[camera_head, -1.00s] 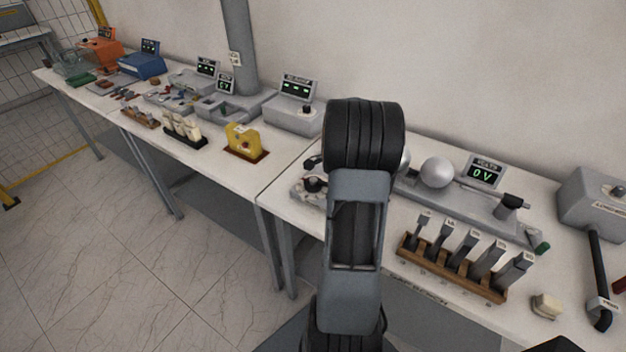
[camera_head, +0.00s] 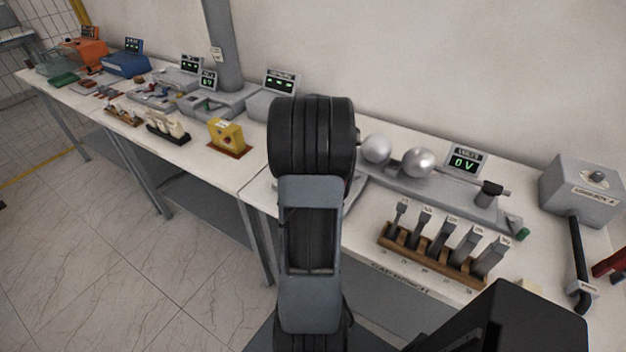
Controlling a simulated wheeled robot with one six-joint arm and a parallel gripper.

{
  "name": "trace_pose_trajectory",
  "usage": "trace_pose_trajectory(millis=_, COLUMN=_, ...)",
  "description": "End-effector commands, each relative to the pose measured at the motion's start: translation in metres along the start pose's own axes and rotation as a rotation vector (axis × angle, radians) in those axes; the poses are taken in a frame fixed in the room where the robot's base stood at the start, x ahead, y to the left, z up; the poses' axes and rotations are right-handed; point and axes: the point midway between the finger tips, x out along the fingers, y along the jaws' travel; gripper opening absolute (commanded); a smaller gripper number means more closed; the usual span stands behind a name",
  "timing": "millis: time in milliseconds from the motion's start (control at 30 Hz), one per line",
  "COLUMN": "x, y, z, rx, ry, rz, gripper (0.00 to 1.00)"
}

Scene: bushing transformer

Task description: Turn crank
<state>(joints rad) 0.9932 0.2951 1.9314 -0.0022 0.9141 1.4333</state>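No part is clearly marked as the crank. The sphere-gap apparatus (camera_head: 450,202) lies along the bench, with two silver balls, a rod with a black handle (camera_head: 489,191) and a green end. Its display (camera_head: 464,161) reads 0 V. A grey box (camera_head: 582,190) at the right has a knob on top and a black bar (camera_head: 578,252) in front. My arm stands upright in the middle and hides the left end of the apparatus. A large black part, apparently mine, shows at the lower right. No gripper fingers can be made out.
A wooden rack (camera_head: 430,256) of several grey tools stands at the bench's front edge. A pale block is partly hidden beside the black part. A yellow device (camera_head: 226,134) and other instruments stand on the benches to the left. Red parts lie at the far right.

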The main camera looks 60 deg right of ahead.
Motion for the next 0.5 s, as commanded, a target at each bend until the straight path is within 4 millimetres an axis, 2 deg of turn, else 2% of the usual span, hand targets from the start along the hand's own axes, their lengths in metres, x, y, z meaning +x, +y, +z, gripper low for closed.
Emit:
trace_pose_trajectory(millis=367, x=0.0008, y=0.0014, z=0.0014, rx=-0.003, ry=-0.003, rz=0.006, gripper=0.00)
trace_pose_trajectory(millis=400, x=0.0008, y=0.0014, z=0.0015, rx=-0.003, ry=-0.003, rz=0.006, gripper=0.27)
trace_pose_trajectory(millis=500, x=0.0007, y=0.0010, z=0.0012, rx=-0.002, ry=-0.002, rz=0.005, gripper=0.36)
